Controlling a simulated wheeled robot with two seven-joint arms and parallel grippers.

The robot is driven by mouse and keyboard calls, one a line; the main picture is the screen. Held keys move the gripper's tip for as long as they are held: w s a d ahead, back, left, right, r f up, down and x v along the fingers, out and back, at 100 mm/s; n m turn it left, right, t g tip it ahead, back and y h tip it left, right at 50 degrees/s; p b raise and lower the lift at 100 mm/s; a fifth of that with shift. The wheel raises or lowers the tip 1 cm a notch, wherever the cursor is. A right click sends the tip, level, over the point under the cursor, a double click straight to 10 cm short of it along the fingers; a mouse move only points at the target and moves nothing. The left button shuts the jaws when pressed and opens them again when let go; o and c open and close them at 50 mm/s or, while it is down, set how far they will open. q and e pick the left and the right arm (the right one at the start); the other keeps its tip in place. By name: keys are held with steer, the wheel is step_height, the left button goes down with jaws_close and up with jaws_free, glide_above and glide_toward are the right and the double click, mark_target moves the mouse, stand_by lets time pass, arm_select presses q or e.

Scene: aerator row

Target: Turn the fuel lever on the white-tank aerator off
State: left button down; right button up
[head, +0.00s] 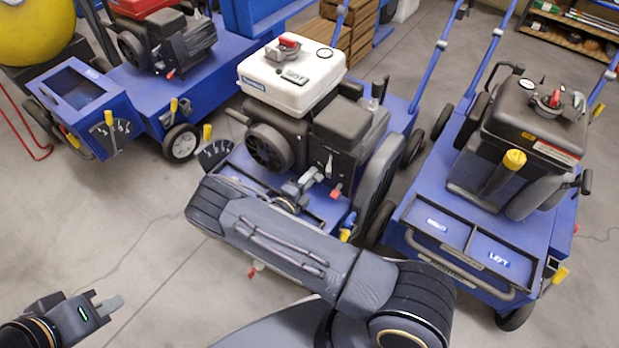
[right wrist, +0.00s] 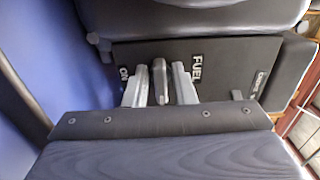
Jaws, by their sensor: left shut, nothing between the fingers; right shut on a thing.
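The white-tank aerator (head: 290,82) stands in the middle of the head view, with a black engine below its white tank. My right gripper (head: 312,179) reaches its engine side. In the right wrist view, the right gripper (right wrist: 160,88) has a finger on each side of the grey fuel lever (right wrist: 158,80) and is shut on it. My left gripper (head: 102,304) is shut and empty, low at the left.
A black-tank aerator (head: 530,118) stands at the right and a red-topped one (head: 165,35) at the left. A red knob (head: 336,190) is close to my right gripper. A yellow tank (head: 35,35) is at the upper left. The floor around my left gripper is clear.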

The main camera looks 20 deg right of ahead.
steer(key=o, duration=0.7)
steer(key=p+v, duration=0.1)
steer(key=v, duration=0.7)
